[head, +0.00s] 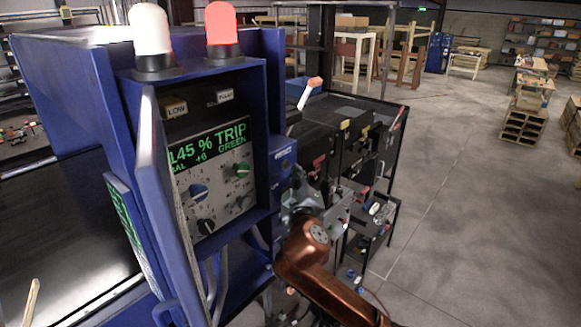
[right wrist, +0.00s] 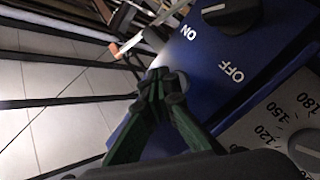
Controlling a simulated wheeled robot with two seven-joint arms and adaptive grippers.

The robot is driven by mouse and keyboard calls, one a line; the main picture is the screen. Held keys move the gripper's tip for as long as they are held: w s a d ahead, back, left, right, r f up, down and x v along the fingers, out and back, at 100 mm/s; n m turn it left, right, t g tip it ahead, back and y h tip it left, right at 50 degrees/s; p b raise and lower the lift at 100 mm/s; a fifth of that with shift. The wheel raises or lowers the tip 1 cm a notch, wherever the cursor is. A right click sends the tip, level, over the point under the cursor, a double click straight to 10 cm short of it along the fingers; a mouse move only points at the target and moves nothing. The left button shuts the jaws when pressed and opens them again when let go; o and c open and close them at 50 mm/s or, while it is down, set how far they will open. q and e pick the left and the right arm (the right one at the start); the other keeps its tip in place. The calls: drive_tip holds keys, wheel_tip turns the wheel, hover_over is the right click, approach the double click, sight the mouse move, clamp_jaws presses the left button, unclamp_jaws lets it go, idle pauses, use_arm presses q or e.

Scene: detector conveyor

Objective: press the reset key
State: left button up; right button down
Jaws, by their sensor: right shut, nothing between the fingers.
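The detector's control panel (head: 212,185) sits inside the blue cabinet, with a green display reading "145 % TRIP" and "GREEN" and several knobs. A small blue box (head: 283,158) is fixed to the cabinet's right side. In the right wrist view a blue face (right wrist: 215,75) carries ON and OFF marks and a black rotary knob (right wrist: 230,14). My right gripper (right wrist: 163,80) is shut and empty, its green fingers meeting beside a grey round part (right wrist: 181,82) on the blue face's edge. I cannot tell whether they touch, nor whether that part is the reset key. My left gripper is not in view.
A red lamp (head: 221,24) is lit beside a white lamp (head: 150,30) on the cabinet top. The open cabinet door (head: 165,215) stands left of the panel. A dark cart (head: 375,125) with tools stands behind my right arm.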

idle(0.5)
drive_tip(key=shift+w+a, duration=0.3)
drive_tip(key=shift+a, duration=0.05)
drive_tip(key=shift+w+a, duration=0.25)
drive_tip(key=shift+a, duration=0.15)
idle(1.0)
drive_tip(key=shift+d, duration=0.1)
drive_tip(key=shift+s+d, duration=0.55)
drive_tip(key=shift+d, duration=0.1)
drive_tip(key=shift+s+d+p, duration=0.45)
drive_tip(key=shift+s+d, duration=0.3)
drive_tip(key=shift+d, duration=0.3)
drive_tip(key=shift+s+d+p, duration=0.4)
drive_tip(key=shift+s+d, duration=0.3)
drive_tip(key=shift+d, duration=0.3)
